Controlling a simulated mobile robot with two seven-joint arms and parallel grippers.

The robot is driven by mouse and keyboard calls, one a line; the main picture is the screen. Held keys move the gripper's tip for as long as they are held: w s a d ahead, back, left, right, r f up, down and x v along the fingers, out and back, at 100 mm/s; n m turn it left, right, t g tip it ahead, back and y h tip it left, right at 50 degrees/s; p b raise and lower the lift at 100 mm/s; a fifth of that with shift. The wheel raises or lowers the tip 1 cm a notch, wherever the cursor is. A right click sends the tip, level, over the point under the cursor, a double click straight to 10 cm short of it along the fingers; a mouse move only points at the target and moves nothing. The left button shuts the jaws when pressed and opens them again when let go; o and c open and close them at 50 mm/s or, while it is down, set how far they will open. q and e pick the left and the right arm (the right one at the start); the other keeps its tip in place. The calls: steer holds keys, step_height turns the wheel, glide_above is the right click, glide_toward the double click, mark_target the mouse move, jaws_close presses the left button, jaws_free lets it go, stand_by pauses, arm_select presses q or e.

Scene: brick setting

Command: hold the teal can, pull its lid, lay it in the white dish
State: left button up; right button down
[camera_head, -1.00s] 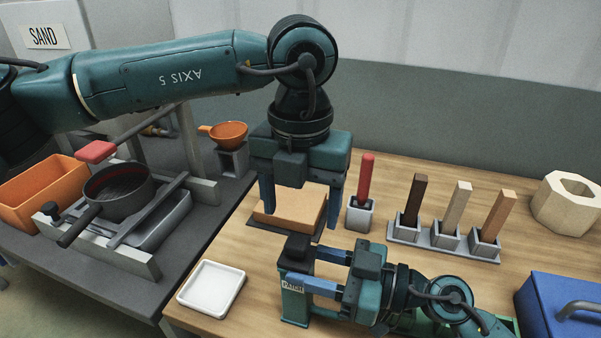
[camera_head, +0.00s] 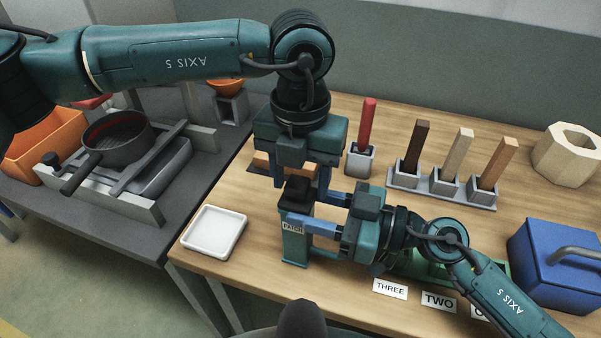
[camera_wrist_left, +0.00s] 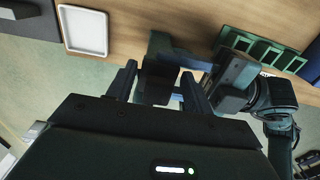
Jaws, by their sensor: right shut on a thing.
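The teal can (camera_head: 295,247) stands upright near the front of the wooden table, with a black lid (camera_head: 297,196) on top and a small label on its side. My right gripper (camera_head: 305,212) comes from the right and is shut on the can. My left gripper (camera_head: 300,181) points down over the can, open, one finger on each side of the lid. In the left wrist view the dark lid (camera_wrist_left: 158,82) shows between its spread fingers, with gaps beside it. The white dish (camera_head: 215,231) lies empty left of the can; it also shows in the left wrist view (camera_wrist_left: 84,30).
Behind stand a red stick in a holder (camera_head: 366,125) and a rack (camera_head: 425,185) of several wooden sticks. A blue box (camera_head: 545,262) is at the right. Label cards (camera_head: 390,289) lie in front. A pan (camera_head: 118,140) sits on the grey bench at left. Table around the dish is clear.

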arm_select(q)
steer(key=c, duration=0.8)
steer(key=shift+o, duration=0.2)
steer(key=shift+r, duration=0.2)
steer(key=shift+r, duration=0.95)
steer(key=shift+r, duration=0.1)
steer(key=shift+r, duration=1.9)
arm_select(e)
steer(key=c, duration=0.8)
jaws_free()
steer(key=shift+o, duration=0.2)
